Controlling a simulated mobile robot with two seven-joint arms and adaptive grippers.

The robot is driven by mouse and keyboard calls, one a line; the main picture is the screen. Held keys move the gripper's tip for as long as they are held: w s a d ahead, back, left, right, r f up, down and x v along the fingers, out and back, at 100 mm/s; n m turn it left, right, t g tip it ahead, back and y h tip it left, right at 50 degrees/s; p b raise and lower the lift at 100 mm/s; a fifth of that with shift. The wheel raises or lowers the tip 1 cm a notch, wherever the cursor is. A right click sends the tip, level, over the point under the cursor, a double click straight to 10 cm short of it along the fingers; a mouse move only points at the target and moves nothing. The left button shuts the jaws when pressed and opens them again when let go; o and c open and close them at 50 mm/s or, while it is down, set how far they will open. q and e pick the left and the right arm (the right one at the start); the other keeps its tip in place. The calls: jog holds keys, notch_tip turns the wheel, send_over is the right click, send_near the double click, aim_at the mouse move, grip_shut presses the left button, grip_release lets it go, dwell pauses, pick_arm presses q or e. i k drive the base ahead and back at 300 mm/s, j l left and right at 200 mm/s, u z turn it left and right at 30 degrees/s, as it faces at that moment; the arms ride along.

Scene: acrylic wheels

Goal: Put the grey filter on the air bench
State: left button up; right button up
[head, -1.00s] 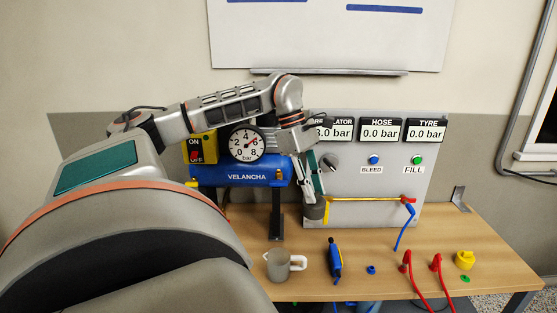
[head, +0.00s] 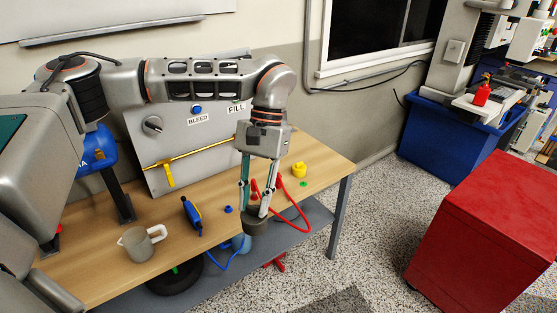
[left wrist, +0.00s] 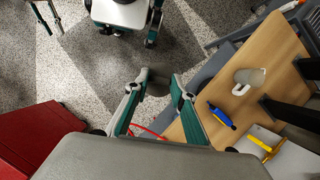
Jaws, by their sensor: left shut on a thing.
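My left gripper (head: 254,207) is shut on the grey filter (head: 256,224), a short dark grey cylinder held between its fingertips. In the head view the filter appears at the front edge of the air bench (head: 318,160), a wooden-topped table. In the left wrist view the filter (left wrist: 156,82) shows between the fingers against the floor, apart from the bench top (left wrist: 262,62). It seems held just off the bench's front edge; its height is hard to tell.
A grey panel (head: 200,150) stands behind. A red cabinet (head: 485,230) stands right, with open floor between.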

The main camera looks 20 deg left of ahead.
aim_at(325, 161)
jog(key=i+z, duration=0.3)
jog(key=i, duration=1.25)
jog(key=j, duration=0.1)
